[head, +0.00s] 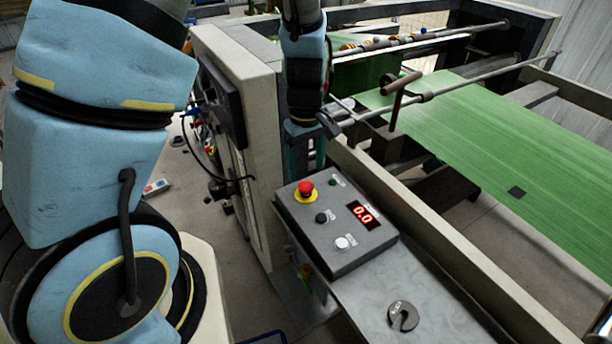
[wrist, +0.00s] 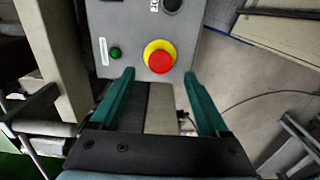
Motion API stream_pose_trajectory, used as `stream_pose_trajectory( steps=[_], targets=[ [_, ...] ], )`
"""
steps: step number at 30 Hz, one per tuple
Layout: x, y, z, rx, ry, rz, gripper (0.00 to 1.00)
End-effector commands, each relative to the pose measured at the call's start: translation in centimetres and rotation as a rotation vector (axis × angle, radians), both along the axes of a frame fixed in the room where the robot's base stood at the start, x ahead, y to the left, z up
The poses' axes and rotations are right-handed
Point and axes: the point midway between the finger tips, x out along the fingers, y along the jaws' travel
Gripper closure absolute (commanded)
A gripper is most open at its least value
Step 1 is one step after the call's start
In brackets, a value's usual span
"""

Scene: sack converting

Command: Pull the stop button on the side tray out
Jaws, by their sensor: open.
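The stop button (head: 306,188) is a red mushroom head on a yellow ring, on the top face of a grey control box (head: 343,258) at the side tray (head: 371,292). In the wrist view the stop button (wrist: 160,60) shows just beyond the fingertips, between their lines. My gripper (wrist: 158,75) is open, with two green fingers apart and nothing between them. In the head view my gripper (head: 305,165) points down behind the button, and the fingers are partly hidden by the box and wrist. I cannot tell whether the button is pressed in.
The box also has a green button (head: 332,182), a black knob (head: 321,218), a white button (head: 343,243) and a red display reading 0.0 (head: 362,214). A slotted grey disc (head: 403,316) lies on the tray. A machine frame with green sheet (head: 500,140) stands to the right.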

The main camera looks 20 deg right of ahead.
Motion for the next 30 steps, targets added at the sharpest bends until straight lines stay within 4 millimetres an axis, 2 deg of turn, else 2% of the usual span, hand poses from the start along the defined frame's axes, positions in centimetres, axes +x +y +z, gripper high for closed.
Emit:
stream_pose_trajectory(
  steps=[6,12,30],
  targets=[
    [0.0,-0.1,4.1,-0.003,-0.004,-0.002,0.21],
    [0.0,-0.1,6.4,-0.002,-0.001,-0.001,0.21],
    [0.2,0.4,6.9,-0.002,0.0,0.0,0.21]
  ],
)
